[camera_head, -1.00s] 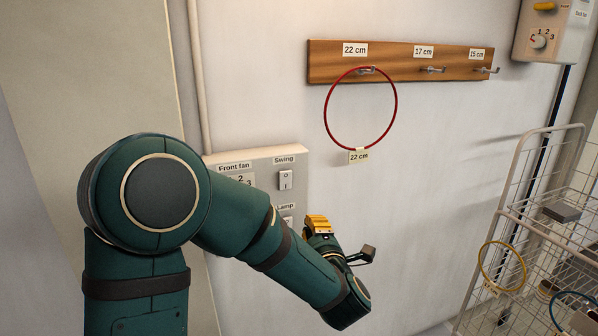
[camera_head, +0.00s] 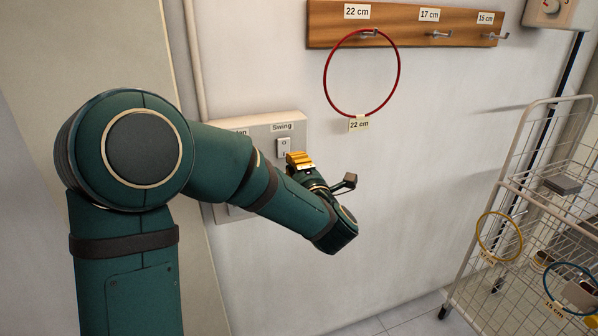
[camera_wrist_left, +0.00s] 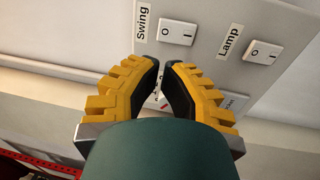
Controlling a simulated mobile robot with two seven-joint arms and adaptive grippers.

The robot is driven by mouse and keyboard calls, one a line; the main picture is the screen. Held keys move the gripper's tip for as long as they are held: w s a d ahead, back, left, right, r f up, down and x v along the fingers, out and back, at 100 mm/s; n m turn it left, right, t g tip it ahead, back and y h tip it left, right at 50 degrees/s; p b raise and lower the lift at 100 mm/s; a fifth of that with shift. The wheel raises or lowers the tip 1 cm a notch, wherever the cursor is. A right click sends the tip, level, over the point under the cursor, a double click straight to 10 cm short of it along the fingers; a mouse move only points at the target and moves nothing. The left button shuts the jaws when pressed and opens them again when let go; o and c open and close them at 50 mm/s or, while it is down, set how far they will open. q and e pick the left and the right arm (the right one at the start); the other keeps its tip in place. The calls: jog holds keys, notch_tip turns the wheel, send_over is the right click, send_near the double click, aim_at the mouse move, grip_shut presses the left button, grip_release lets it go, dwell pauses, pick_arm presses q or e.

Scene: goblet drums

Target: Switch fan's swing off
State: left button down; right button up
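The Swing switch (camera_head: 283,147) is a white rocker with O above I on a pale wall panel (camera_head: 259,123), under its "Swing" label. It also shows in the left wrist view (camera_wrist_left: 178,32), clear of the fingers; which side is pressed I cannot tell. My left gripper (camera_head: 297,159) is beside and slightly below the switch in the head view. In the left wrist view its yellow fingers with black pads (camera_wrist_left: 162,66) come together at the tips, with nothing held. No contact with the switch is visible. My right gripper is not in view.
My arm hides much of the panel. A wooden hook rail (camera_head: 400,27) holds a red hoop (camera_head: 327,92) above right. A white wire rack (camera_head: 509,180) stands at right; the wall between is bare.

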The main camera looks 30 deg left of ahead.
aim_at(281, 141)
pick_arm(q)
jog(key=x, duration=0.9)
jog(key=shift+d, duration=0.1)
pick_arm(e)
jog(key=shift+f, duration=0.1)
pick_arm(q)
jog(key=shift+r, duration=0.1)
